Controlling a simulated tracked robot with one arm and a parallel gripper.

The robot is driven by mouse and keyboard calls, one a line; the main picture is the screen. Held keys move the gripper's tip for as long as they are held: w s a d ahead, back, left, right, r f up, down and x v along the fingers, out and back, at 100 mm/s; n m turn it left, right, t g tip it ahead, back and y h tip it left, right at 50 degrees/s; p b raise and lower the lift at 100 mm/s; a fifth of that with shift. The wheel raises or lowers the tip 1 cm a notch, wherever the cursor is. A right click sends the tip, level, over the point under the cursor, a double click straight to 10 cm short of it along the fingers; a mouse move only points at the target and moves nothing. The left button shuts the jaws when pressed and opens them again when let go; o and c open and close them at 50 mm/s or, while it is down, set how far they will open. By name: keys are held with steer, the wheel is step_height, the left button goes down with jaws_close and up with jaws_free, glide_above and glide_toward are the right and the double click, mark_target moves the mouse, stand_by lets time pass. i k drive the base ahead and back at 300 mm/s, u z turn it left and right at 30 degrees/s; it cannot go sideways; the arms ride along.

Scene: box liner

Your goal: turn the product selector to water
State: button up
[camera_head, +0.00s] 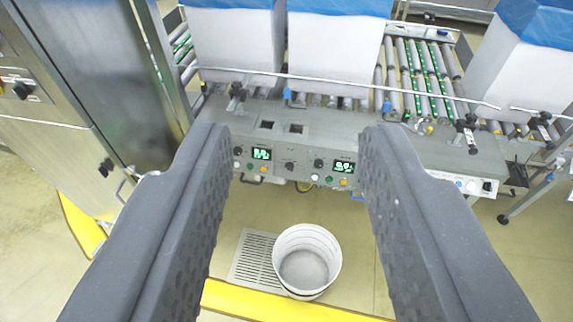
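My gripper (295,142) is open and empty, its two dark ribbed fingers spread wide left and right of the control panel. The grey control panel (275,178) lies beyond and between the fingertips, with two lit green displays, small buttons and dark knobs. A dark knob (290,166) sits between the displays, and another knob (319,163) sits left of the right display. A black rotary switch (22,90) is on the steel cabinet at the far left. Labels are too small to read, so I cannot tell which knob is the product selector or its setting.
White boxes with blue liners (334,50) stand behind a rail on the conveyor. A white bucket (306,260) stands on the floor beside a drain grate (252,258). A yellow barrier (270,303) crosses the foreground. The steel cabinet (95,75) stands at left.

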mark_target(289, 166)
steer(key=k, duration=0.6)
steer(key=z, duration=0.4)
steer(key=i, duration=1.55)
steer(key=z, duration=0.4)
